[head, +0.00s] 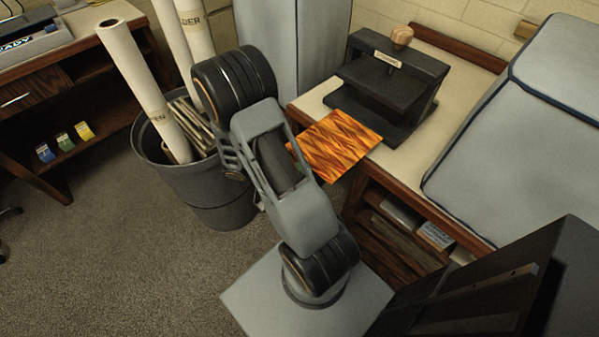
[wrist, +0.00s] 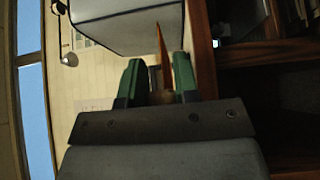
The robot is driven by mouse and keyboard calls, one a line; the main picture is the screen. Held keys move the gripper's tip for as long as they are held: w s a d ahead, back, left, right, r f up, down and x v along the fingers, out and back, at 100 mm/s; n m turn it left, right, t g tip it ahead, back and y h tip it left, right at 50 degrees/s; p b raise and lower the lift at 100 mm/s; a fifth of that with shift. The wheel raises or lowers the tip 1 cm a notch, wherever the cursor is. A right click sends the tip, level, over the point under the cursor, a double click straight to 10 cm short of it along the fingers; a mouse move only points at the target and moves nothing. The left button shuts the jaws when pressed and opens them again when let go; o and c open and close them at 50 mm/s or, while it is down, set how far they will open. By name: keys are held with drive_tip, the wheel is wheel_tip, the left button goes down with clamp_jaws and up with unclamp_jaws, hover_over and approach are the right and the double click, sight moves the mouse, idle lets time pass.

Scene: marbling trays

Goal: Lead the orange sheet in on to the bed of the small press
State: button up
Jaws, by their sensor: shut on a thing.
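The orange sheet (head: 337,145), with a dark wavy pattern, is held out roughly flat past the front edge of the counter. Its far edge lies along the front of the small black press (head: 385,80), which has a wooden knob on top. I cannot tell whether that edge touches the bed (head: 392,130). My gripper (wrist: 157,70) is shut on the sheet; in the wrist view the sheet (wrist: 163,45) shows edge-on as a thin orange strip between the green fingers.
The press stands on a pale counter (head: 312,101) with wooden shelves below. A grey-blue padded thing (head: 500,130) lies to its right. A grey cabinet (head: 295,40) stands behind left. A bin (head: 222,205) with paper rolls stands left of my arm. The carpet at lower left is clear.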

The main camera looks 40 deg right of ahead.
sight(354, 136)
drive_tip(key=shift+s+d+f, duration=0.1)
drive_tip(key=shift+d+f, duration=0.05)
drive_tip(key=shift+d, duration=3.2)
drive_tip(key=shift+d+f, duration=0.15)
drive_tip(key=shift+d, duration=3.25)
drive_tip(key=shift+s+d+f, duration=0.1)
drive_tip(key=shift+d+f, duration=0.05)
drive_tip(key=shift+d, duration=3.85)
drive_tip(key=shift+w+d, duration=0.1)
drive_tip(key=shift+f+b, duration=0.3)
drive_tip(key=shift+b, duration=0.05)
drive_tip(key=shift+f, duration=0.3)
